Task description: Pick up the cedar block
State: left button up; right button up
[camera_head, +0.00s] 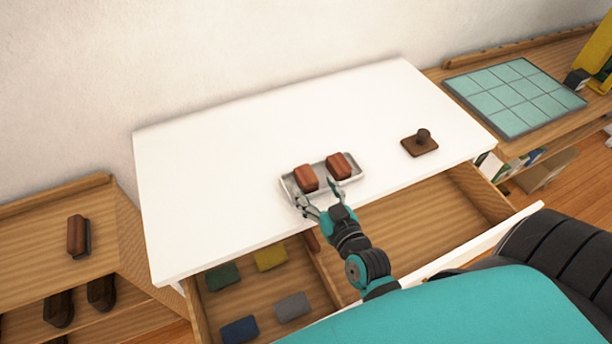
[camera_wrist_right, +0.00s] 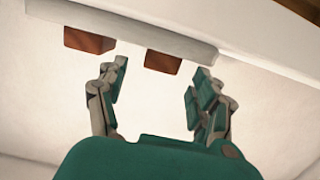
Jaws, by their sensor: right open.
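Two reddish-brown blocks, a left one (camera_head: 305,178) and a right one (camera_head: 339,166), sit side by side on a small pale tray (camera_head: 352,178) on the white tabletop. I cannot tell by look which is the cedar block. My right gripper (camera_head: 316,192) is open and empty at the tray's front edge, close to the left block. In the right wrist view the fingers (camera_wrist_right: 157,78) are spread apart, with one block (camera_wrist_right: 163,62) just beyond the gap between them. The other block (camera_wrist_right: 88,40) is off to the left there. My left gripper is not in view.
A dark knobbed piece (camera_head: 420,143) stands right of the tray on the white table (camera_head: 220,160). An open drawer below holds several coloured pads (camera_head: 271,257). A brush-like object (camera_head: 77,235) lies on the left shelf. A teal tiled panel (camera_head: 514,95) lies on the right.

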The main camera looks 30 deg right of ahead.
aim_at(310, 180)
jog(key=w, duration=0.4)
jog(key=w+f+p, duration=0.1)
jog(key=shift+w+d, duration=0.2)
jog(key=shift+w, duration=0.2)
jog(key=shift+s, duration=0.15)
jog(key=shift+c, duration=0.9)
jog(key=c, duration=0.9)
jog(key=shift+c, duration=0.2)
jog(key=shift+r, duration=0.15)
